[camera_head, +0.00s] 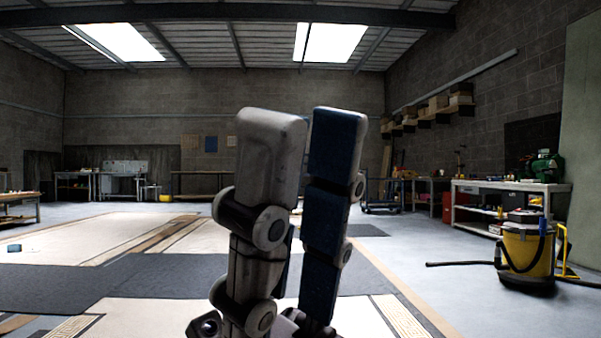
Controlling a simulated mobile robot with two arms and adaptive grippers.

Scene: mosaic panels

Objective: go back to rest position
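My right gripper (309,125) stands upright in the middle of the head view, close to the camera, fingertips pointing up. The left finger in the picture shows its worn grey back. The other finger shows its dark blue inner pads, with nothing against them. The fingers stand apart and the gripper is open and empty. Its base is cut off at the lower edge. My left gripper is not in view.
A yellow vacuum cleaner (528,252) with a black hose stands on the floor at right. Behind it is a workbench (467,187) with a green machine (546,167). Light floor panels (85,238) and dark mats (150,278) lie at left. Open floor surrounds them.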

